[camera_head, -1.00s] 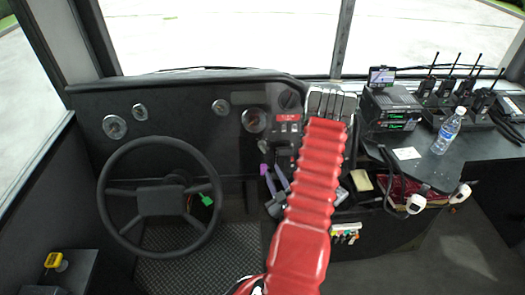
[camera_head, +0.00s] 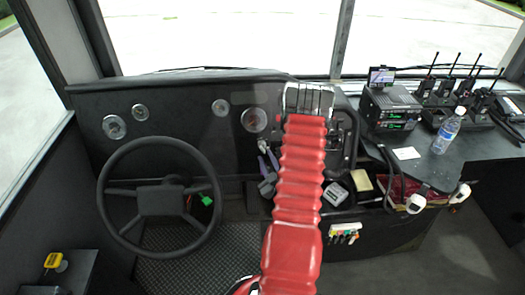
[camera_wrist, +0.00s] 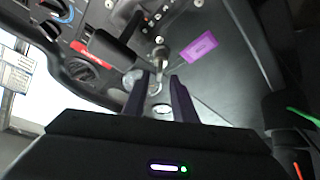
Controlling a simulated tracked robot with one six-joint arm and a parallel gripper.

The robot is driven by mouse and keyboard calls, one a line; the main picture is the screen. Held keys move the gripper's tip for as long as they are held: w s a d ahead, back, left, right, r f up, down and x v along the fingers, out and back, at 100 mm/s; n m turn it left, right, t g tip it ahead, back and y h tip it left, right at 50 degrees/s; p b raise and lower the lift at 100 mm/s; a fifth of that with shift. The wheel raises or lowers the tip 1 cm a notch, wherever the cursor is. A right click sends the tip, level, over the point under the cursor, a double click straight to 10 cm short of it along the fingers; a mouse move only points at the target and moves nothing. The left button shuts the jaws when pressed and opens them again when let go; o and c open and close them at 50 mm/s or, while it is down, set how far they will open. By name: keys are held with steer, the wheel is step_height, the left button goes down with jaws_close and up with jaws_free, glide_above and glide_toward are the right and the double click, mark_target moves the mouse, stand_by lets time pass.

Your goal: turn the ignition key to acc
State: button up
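My gripper (camera_wrist: 161,76) has two dark purple fingers pointing towards the silver piece. They are apart, with a visible gap and nothing gripped. The fingertips appear just short of the key. In the head view my gripper (camera_head: 267,153) shows left of my red arm, close to the dash; the key cannot be made out clearly there.
The steering wheel (camera_head: 160,200) stands at left, with a green tag (camera_head: 207,201) behind its right side. A red-labelled switch panel (camera_wrist: 95,50) and knobs flank the key in the wrist view. Radios (camera_head: 390,108) and a water bottle (camera_head: 447,131) stand on the right counter.

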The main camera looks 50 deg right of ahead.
mark_target(262, 149)
steer(key=shift+x, duration=2.8)
jaws_close()
